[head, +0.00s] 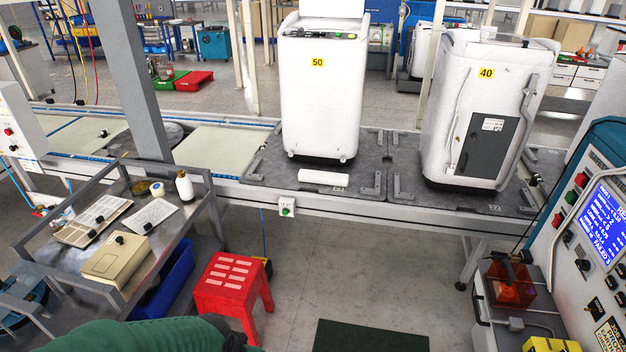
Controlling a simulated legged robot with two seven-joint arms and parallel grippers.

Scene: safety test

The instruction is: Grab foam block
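A white foam block (323,177) lies flat on the dark plate of the conveyor line, just in front of the white washing machine marked 50 (322,100). Its whole front and top are visible and nothing touches it from this side. A green rounded part, which looks like my own arm, shows at the bottom left edge, far below and in front of the block. Neither of my grippers can be made out in the head view.
A second washing machine marked 40 (463,140) stands to the right on the line. A red stool (233,283) and a grey cart (160,205) stand at the left. A control panel (600,225) is at the right. The floor before the block is mostly clear.

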